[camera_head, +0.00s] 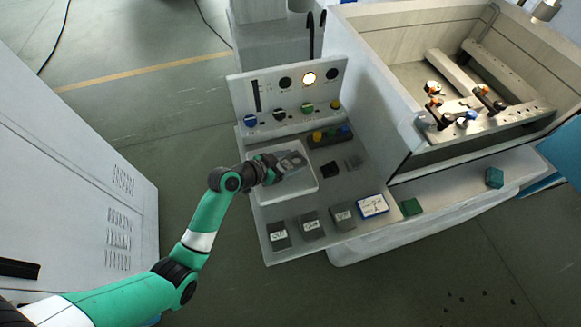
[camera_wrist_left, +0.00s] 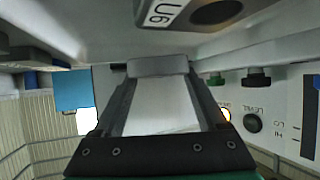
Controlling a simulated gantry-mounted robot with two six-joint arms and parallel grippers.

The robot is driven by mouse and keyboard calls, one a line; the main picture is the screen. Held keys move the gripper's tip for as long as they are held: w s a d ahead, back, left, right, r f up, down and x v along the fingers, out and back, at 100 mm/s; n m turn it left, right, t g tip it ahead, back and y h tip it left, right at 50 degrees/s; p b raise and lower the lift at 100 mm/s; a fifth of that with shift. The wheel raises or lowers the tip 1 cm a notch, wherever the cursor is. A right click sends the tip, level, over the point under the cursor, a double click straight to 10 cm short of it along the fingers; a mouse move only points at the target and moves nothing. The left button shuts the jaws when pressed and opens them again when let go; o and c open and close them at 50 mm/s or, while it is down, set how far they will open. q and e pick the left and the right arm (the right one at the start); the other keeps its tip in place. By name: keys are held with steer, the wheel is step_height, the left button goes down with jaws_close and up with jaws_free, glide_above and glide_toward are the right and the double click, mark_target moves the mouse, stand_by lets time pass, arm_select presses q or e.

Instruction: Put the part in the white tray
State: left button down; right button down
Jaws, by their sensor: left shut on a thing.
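The white tray (camera_head: 300,184) lies on the shelf in front of the control panel in the head view. My left gripper (camera_head: 277,168) is over the tray, shut on the grey part (camera_head: 293,160), which shows just beyond the fingers over the tray's upper area. In the left wrist view a grey block (camera_wrist_left: 158,66) sits between my left fingertips (camera_wrist_left: 158,75). Beyond it, a grey piece with a white label and a dark hole (camera_wrist_left: 215,12) shows at the top. I cannot tell whether the part touches the tray floor. My right gripper is not in view.
Several labelled grey blocks (camera_head: 312,225) stand along the shelf's front edge, beside a blue-framed label (camera_head: 372,206). A black block (camera_head: 329,169) lies right of the tray. The panel with knobs (camera_head: 293,97) rises behind. An open machine basin (camera_head: 440,150) stands at right.

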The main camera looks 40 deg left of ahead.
mark_target(284, 168)
arm_select(q)
steer(key=shift+f+b, duration=0.3)
steer(key=shift+f, duration=1.2)
steer(key=shift+a, duration=0.1)
steer(key=shift+f, duration=0.15)
jaws_free()
